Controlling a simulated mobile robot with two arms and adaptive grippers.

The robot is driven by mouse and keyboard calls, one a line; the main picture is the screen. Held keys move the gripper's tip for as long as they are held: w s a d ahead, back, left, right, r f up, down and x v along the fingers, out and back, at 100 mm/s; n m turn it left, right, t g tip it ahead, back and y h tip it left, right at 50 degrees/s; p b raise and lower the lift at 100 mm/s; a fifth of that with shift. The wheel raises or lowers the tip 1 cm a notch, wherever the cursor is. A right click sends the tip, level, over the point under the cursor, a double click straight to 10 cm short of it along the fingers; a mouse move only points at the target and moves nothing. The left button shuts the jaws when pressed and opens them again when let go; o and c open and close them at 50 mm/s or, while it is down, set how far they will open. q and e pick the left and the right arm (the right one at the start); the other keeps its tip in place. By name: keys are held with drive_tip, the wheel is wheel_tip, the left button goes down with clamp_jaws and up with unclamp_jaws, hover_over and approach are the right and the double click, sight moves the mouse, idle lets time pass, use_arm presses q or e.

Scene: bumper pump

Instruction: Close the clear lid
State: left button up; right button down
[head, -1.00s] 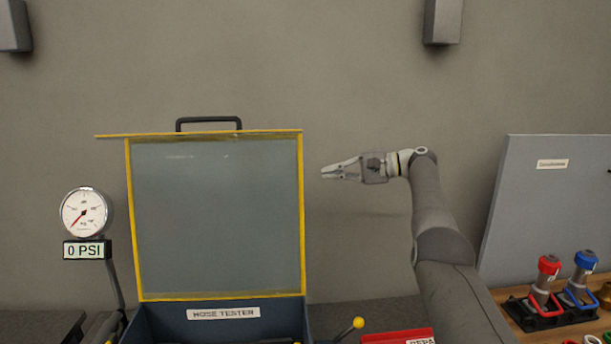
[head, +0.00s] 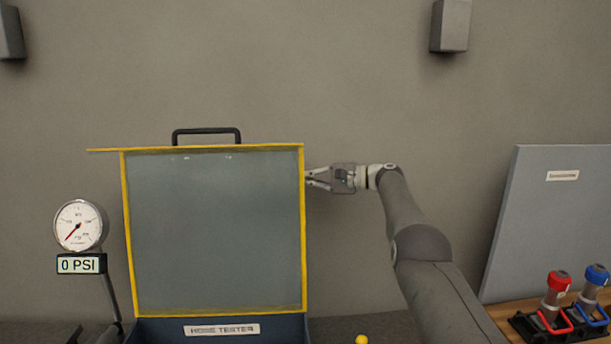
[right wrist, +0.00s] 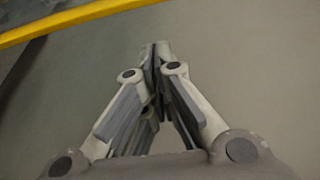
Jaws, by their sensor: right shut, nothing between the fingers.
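The clear lid (head: 215,235) stands upright and open in the head view, with a yellow frame and a dark handle (head: 206,131) on its top edge. It rises from the dark blue hose tester box (head: 150,330). My right gripper (head: 309,179) is at the lid's right edge, near its upper part. Its fingertips are partly hidden at the yellow frame, so it seems to reach behind the lid; contact cannot be told. In the right wrist view the fingers (right wrist: 155,50) are together and empty, with a yellow frame bar (right wrist: 75,18) at upper left. My left gripper is not in view.
A pressure gauge (head: 80,225) reading 0 PSI stands left of the lid. At the right, red (head: 556,290) and blue (head: 594,285) fittings stand on a wooden bench before a grey panel (head: 550,220). A yellow knob (head: 361,340) shows at the bottom edge.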

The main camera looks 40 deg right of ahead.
drive_tip(key=shift+s+a+r+p, duration=0.2)
drive_tip(key=shift+s+a, duration=0.4)
drive_tip(key=shift+s, duration=0.2)
drive_tip(key=shift+s+a+r+p, duration=0.2)
drive_tip(key=shift+s+a, duration=0.4)
drive_tip(key=shift+s, duration=0.2)
drive_tip(key=shift+a, duration=0.1)
